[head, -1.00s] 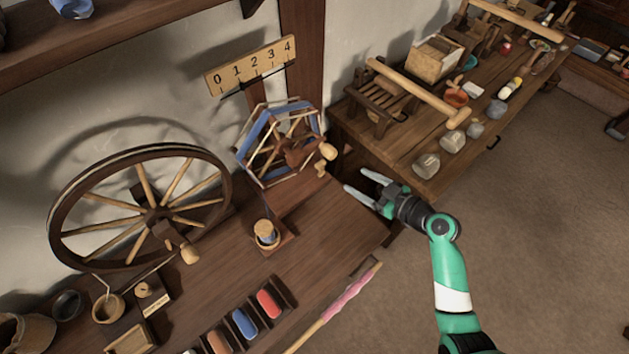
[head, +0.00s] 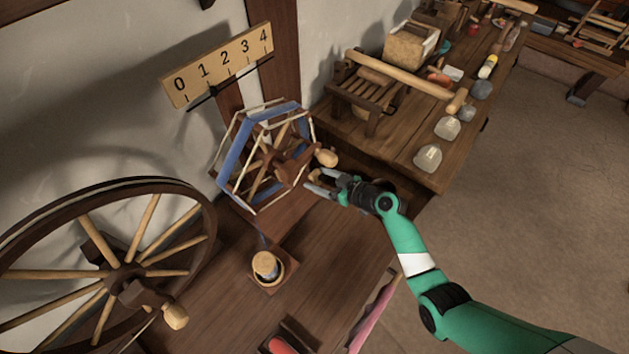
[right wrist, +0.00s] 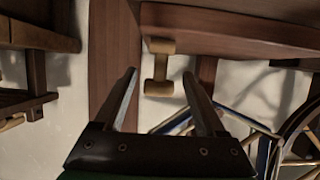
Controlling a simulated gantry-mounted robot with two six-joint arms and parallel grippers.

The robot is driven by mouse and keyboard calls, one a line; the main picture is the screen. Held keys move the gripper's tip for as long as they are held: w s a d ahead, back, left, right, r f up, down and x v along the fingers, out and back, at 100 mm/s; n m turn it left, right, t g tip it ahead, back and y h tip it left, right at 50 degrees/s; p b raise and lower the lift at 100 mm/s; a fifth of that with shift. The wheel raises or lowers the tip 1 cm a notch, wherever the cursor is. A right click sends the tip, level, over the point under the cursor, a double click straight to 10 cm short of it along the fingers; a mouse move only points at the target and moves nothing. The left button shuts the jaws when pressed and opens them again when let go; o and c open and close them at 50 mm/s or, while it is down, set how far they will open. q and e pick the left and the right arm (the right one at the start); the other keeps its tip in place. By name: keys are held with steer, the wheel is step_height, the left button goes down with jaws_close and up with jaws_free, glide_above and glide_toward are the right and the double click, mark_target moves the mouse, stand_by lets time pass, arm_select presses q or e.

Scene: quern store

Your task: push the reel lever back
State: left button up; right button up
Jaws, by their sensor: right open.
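The reel (head: 232,165) is a six-sided wooden frame wound with blue and pale yarn, standing at the back of the bench. A pale wooden knob (head: 326,157) sticks out at its right side. My right gripper (head: 312,182) is open and empty, just below and right of that knob, its fingers pointing left. In the right wrist view, a short tan wooden lever (right wrist: 160,68) with a thick end appears between the open fingers (right wrist: 162,85); I cannot tell whether they touch it. In the head view the gripper partly hides that spot. My left gripper is out of view.
A large spoked wheel (head: 125,270) stands at left. A small cup-like holder (head: 267,270) sits on the bench below the reel. A number board (head: 220,65) marked 0 to 4 hangs on the wall. A second table (head: 400,150) stands at right, with a slatted wooden rack.

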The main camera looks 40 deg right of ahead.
steer(key=shift+x, duration=1.15)
steer(key=shift+r, duration=0.1)
